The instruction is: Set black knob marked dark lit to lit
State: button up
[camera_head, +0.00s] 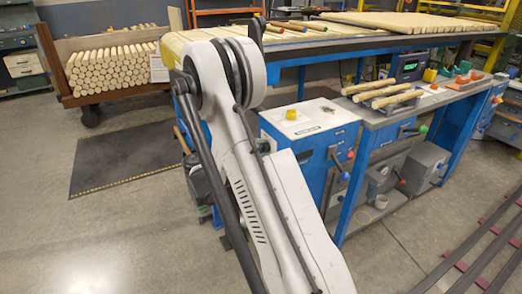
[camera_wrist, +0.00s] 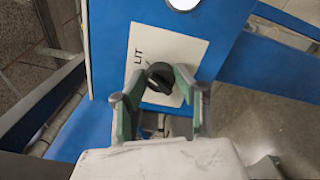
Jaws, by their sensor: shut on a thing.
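The black knob (camera_wrist: 163,78) sits on a white plate (camera_wrist: 170,45) on a blue panel in the wrist view. The letters LIT (camera_wrist: 138,55) are printed on the plate to the left of the knob, turned sideways. Any other marking is not readable, and the lower part of the plate is partly hidden by my gripper. My gripper (camera_wrist: 160,80) is shut on the knob, one green-grey finger on each side. The knob's exact pointing direction is hard to tell. In the head view my arm hides the knob and my gripper.
A round white disc (camera_wrist: 183,3) is above the plate. In the head view a blue cabinet (camera_head: 305,145) with a yellow button (camera_head: 291,114) stands right of my arm. A bench (camera_head: 400,110) holds wooden rods. A cart of dowels (camera_head: 115,70) stands at the left; floor there is open.

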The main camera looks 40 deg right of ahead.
jog(key=shift+m, duration=0.3)
jog(key=o, duration=1.1)
jog(key=shift+a, duration=0.1)
jog(key=v, duration=1.2)
